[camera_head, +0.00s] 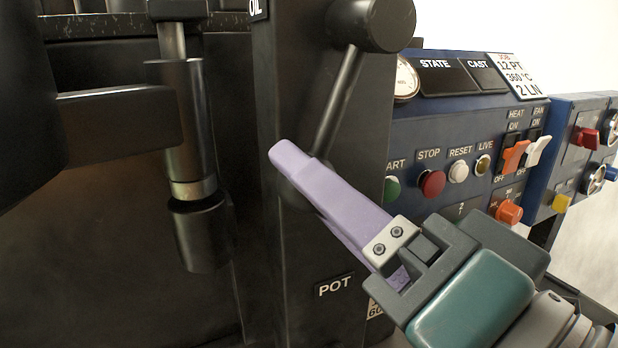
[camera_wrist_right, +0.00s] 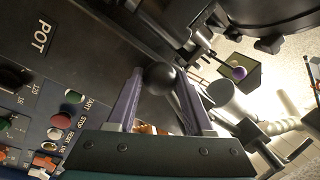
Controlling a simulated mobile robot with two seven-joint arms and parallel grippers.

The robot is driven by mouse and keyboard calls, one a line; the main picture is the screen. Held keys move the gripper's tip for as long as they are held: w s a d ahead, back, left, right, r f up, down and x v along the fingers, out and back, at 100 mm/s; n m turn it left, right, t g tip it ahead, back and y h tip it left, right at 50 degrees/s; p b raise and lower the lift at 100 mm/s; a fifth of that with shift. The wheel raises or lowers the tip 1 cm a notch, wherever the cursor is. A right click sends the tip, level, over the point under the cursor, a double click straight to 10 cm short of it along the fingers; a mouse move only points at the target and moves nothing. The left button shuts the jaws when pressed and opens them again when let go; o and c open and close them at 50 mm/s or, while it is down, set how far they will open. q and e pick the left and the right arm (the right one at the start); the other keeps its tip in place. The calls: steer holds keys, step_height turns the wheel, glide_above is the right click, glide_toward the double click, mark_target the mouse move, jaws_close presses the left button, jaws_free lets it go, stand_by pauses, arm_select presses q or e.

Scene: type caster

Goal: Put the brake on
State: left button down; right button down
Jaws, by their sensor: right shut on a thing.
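A lever with a grey rod (camera_head: 337,100) hangs down and to the left from a black round hub (camera_head: 372,24) on the front of the dark machine column. Its black ball knob (camera_wrist_right: 158,78) sits between the two purple fingers of my right gripper (camera_wrist_right: 157,88) in the right wrist view. In the head view my right gripper (camera_head: 288,165) reaches in from the lower right, shut on the knob, and its near finger hides most of the knob. No label reading brake shows by the lever. My left gripper is in neither view.
A blue control panel (camera_head: 440,120) with buttons, an orange switch (camera_head: 515,156) and a white switch stands close behind my right gripper. A POT label (camera_head: 335,287) is low on the column. A dark vertical cylinder (camera_head: 185,130) stands left of the column.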

steer(key=shift+a+r+m, duration=0.15)
steer(key=shift+a+m, duration=0.05)
steer(key=shift+m, duration=0.1)
steer(key=shift+c, duration=1.5)
jaws_free()
steer(key=shift+s, duration=0.15)
steer(key=b+v, duration=0.1)
steer(key=v, duration=0.8)
steer(key=shift+s+d, duration=0.15)
steer(key=shift+s, duration=0.2)
